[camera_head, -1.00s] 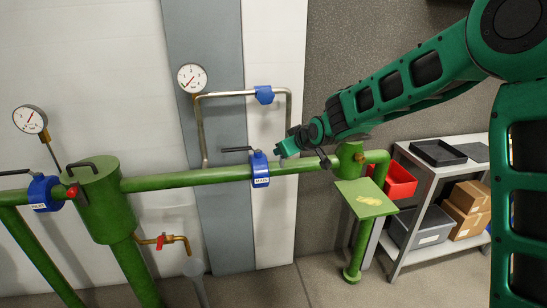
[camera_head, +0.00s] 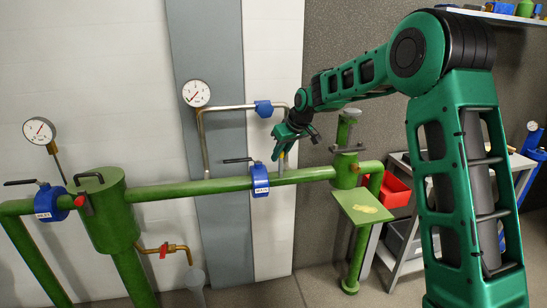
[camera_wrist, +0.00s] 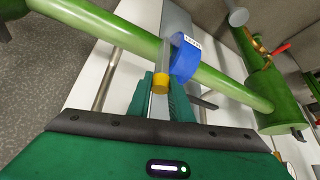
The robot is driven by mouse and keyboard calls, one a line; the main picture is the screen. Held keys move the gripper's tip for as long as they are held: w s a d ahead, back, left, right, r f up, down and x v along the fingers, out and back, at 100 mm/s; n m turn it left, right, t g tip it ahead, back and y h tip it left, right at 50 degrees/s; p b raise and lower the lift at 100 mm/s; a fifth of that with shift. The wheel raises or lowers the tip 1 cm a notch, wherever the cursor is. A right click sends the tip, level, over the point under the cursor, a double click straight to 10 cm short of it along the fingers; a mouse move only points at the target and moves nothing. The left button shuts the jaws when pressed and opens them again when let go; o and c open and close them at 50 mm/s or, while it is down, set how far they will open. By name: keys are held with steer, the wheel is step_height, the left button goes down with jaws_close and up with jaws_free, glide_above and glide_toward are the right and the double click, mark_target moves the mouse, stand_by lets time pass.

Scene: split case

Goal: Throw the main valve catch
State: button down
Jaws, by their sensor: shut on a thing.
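The main valve (camera_head: 260,180) is a blue body with a white label on the green horizontal pipe (camera_head: 205,187). Its black lever (camera_head: 238,160) points left, roughly along the pipe. The blue body also shows in the wrist view (camera_wrist: 184,59). My gripper (camera_head: 282,142) is above and right of the valve, pointing down. In the wrist view my gripper (camera_wrist: 161,92) is shut on a slim pale rod with a yellow band (camera_wrist: 160,81). The rod's far end is near the pipe and the blue body; I cannot tell whether it touches. No separate catch can be made out.
A second blue valve (camera_head: 49,204) sits on the left pipe. A thin metal bypass pipe (camera_head: 225,108) with a blue fitting (camera_head: 264,109) rises behind the main valve. A green plate (camera_head: 361,207) stands to the right, before a grey cart (camera_head: 405,250) with a red bin (camera_head: 395,192).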

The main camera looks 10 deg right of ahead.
steer(key=shift+w+r, duration=0.15)
steer(key=shift+w, duration=0.05)
steer(key=c, duration=1.6)
jaws_free()
steer(key=v, duration=1)
steer(key=shift+s+d+r, duration=0.1)
steer(key=shift+s+r, duration=0.05)
steer(key=s+d+f+m+g+h, duration=0.1)
steer(key=s+d+m+h, duration=0.15)
steer(key=s+d, duration=0.95)
steer(key=s+d+f+m+g, duration=0.1)
steer(key=s+d+f+m, duration=0.1)
steer(key=s, duration=1.1)
steer(key=s+d+f+m+g, duration=0.2)
steer(key=s+f+m, duration=0.2)
steer(key=s, duration=0.9)
steer(key=s+d+f+m+g, duration=0.1)
steer(key=s+d+f+m, duration=0.2)
steer(key=s, duration=1)
steer(key=shift+s+d+f+g, duration=0.1)
steer(key=shift+s+f+g, duration=0.2)
steer(key=shift+f, duration=0.2)
